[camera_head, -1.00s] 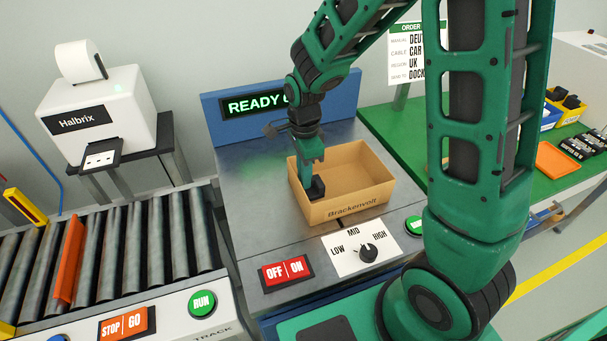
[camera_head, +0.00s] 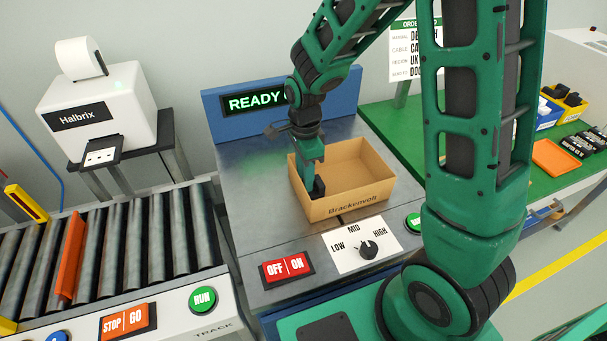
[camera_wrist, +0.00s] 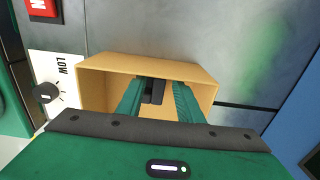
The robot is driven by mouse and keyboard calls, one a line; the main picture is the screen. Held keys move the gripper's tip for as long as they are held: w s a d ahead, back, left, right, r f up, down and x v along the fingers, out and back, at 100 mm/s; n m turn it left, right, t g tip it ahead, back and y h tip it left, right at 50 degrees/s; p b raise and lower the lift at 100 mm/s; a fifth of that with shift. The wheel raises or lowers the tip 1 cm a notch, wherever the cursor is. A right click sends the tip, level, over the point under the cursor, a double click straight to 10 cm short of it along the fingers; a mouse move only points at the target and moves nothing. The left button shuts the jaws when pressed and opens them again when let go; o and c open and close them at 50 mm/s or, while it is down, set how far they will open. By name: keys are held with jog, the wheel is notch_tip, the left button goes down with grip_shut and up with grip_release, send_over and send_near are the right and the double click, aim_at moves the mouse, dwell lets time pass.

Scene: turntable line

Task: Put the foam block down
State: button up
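A small dark block, which looks like the foam block (camera_head: 319,187), is at the tips of my gripper (camera_head: 316,180). In the wrist view the dark block (camera_wrist: 154,90) sits between the two green fingers of my gripper (camera_wrist: 155,88), which look closed on it. The block is inside an open cardboard box (camera_head: 349,207) marked Brackenvolt, near its left wall. The box also shows in the wrist view (camera_wrist: 97,95). I cannot tell whether the block touches the box floor, because its underside is hidden.
The box stands on a grey metal turntable station (camera_head: 245,200) with a READY display (camera_head: 254,101) behind and a speed knob (camera_head: 368,250) in front. A roller conveyor (camera_head: 140,235) with an orange bar (camera_head: 70,256) and a Halbrix printer (camera_head: 100,110) are left. A green bench (camera_head: 500,165) is right.

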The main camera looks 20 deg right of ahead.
notch_tip(320, 180, up, 13)
dwell(0.5)
jog(key=s+d+r+n, duration=0.3)
jog(key=s+d+n, duration=0.2)
jog(key=s+d, duration=0.65)
jog(key=s+d+n, duration=0.6)
jog(key=s+d, duration=0.2)
jog(key=s, duration=0.5)
jog(key=shift+f+n, duration=0.25)
jog(key=shift+n, duration=0.05)
jog(key=shift+d, duration=0.1)
jog(key=shift+w+f, duration=0.25)
jog(key=shift+w, duration=0.3)
